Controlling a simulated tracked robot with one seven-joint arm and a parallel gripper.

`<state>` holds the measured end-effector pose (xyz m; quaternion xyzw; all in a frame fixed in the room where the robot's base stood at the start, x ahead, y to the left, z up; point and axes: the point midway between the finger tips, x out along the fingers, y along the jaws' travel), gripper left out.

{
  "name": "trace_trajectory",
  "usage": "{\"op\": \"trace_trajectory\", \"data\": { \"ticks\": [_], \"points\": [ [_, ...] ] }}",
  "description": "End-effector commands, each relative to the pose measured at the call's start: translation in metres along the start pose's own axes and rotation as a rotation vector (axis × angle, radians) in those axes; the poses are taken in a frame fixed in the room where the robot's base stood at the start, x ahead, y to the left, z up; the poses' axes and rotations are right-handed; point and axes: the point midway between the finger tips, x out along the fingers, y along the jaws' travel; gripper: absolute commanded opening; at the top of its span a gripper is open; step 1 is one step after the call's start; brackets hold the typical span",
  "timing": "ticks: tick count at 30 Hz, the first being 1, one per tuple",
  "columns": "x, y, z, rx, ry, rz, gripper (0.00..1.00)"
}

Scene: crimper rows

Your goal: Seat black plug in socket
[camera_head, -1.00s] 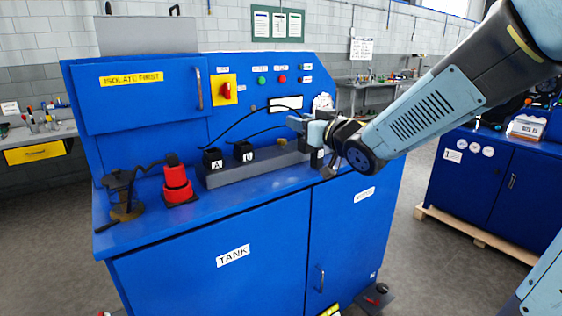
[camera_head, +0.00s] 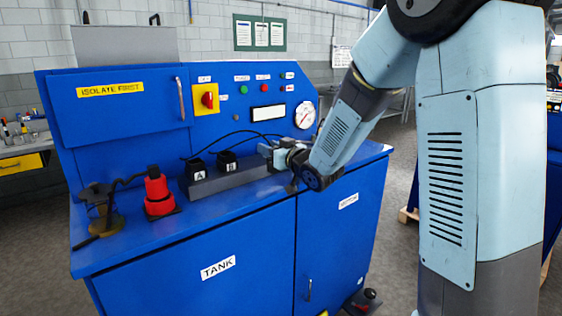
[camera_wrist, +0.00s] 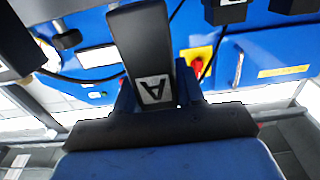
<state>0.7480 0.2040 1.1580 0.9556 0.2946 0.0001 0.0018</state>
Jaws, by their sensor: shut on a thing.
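My gripper (camera_head: 272,154) is at the right end of a long grey block (camera_head: 225,182) on the blue bench. In the head view the held plug cannot be made out. Two black blocks tagged A (camera_head: 197,171) and B (camera_head: 227,162) sit on the grey block, left of my gripper. Whether the held plug touches anything cannot be told. No open socket is clearly visible; my gripper hides the block's right end.
Black cables (camera_head: 236,132) arch behind the blocks toward my gripper. The control panel with a gauge (camera_head: 304,115) rises behind. The bench front edge is clear.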

Motion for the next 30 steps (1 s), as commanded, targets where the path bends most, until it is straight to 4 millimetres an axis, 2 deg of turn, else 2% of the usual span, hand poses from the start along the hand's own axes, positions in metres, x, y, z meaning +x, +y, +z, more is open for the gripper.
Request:
{"op": "trace_trajectory", "data": {
  "ticks": [11,15,18,29,30],
  "points": [
    [0.012,0.007,0.016,0.0,-0.001,0.002,0.06],
    [0.011,0.007,0.037,0.001,-0.004,0.003,0.06],
    [0.011,0.007,0.044,0.0,-0.001,0.004,0.06],
    [0.01,0.008,0.047,0.0,0.0,0.005,0.06],
    [0.01,0.008,0.047,0.0,0.0,0.005,0.41]
  ]
}}
